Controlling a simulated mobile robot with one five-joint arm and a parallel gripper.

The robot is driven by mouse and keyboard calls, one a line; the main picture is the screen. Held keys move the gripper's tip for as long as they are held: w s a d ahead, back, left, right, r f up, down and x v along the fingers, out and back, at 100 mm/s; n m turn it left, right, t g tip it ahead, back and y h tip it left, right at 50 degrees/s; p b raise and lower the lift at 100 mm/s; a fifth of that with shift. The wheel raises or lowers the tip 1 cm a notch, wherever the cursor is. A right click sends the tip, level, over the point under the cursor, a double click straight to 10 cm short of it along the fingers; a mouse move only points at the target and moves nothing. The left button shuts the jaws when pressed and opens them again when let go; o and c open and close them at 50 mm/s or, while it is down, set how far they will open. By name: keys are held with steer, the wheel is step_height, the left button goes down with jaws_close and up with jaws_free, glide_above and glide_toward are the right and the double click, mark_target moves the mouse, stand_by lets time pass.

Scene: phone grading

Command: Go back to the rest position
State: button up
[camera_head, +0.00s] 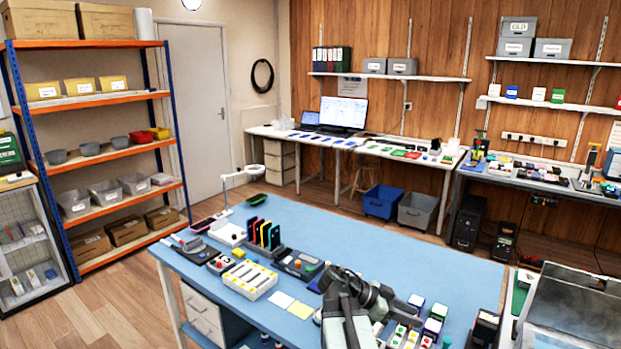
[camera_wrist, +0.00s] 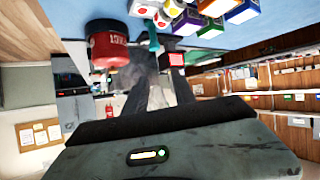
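My gripper (camera_wrist: 157,62) is in the lower middle of the wrist view. Its two dark fingers appear apart, with a grey gap between them, and I see nothing held there. In the head view my folded arm rises at the bottom centre, over the near edge of the blue-topped table (camera_head: 400,255). The fingertips are hard to make out there. A red and black can-like thing (camera_wrist: 106,45) shows left of the fingers in the wrist view. Small coloured boxes (camera_wrist: 195,18) show above them.
On the table left of my arm are a white tray with yellow pieces (camera_head: 249,280), a rack of colourful phones (camera_head: 263,235) and a white lamp (camera_head: 232,180). Small boxes (camera_head: 433,325) stand close on the right. The table's far right part is clear.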

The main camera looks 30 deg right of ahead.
steer(key=w+a+f+n+t, duration=0.1)
steer(key=w+a+n, duration=0.1)
steer(key=w+a, duration=0.1)
steer(key=w+a+f+n+t+y, duration=0.1)
steer(key=w+a, duration=0.1)
steer(key=a, duration=0.3)
steer(key=w+a+f+n+t+p, duration=0.1)
steer(key=w+a+n, duration=0.1)
steer(key=a, duration=0.3)
steer(key=shift+w+f+n+t+y, duration=0.2)
steer(key=shift+w+n+t+y, duration=0.15)
steer(key=shift+w, duration=0.45)
steer(key=w+a+f+n+t+y, duration=0.1)
steer(key=w+a+f+n+y, duration=0.1)
steer(key=a+n, duration=0.7)
steer(key=w+a+f+n+t+y+p, duration=0.1)
steer(key=a+n+y, duration=0.6)
steer(key=a, duration=1.2)
step_height(320, 180, down, 4)
steer(key=shift+w+a+r+n+t, duration=0.2)
steer(key=shift+w+n+t, duration=0.25)
steer(key=shift+w+n, duration=0.65)
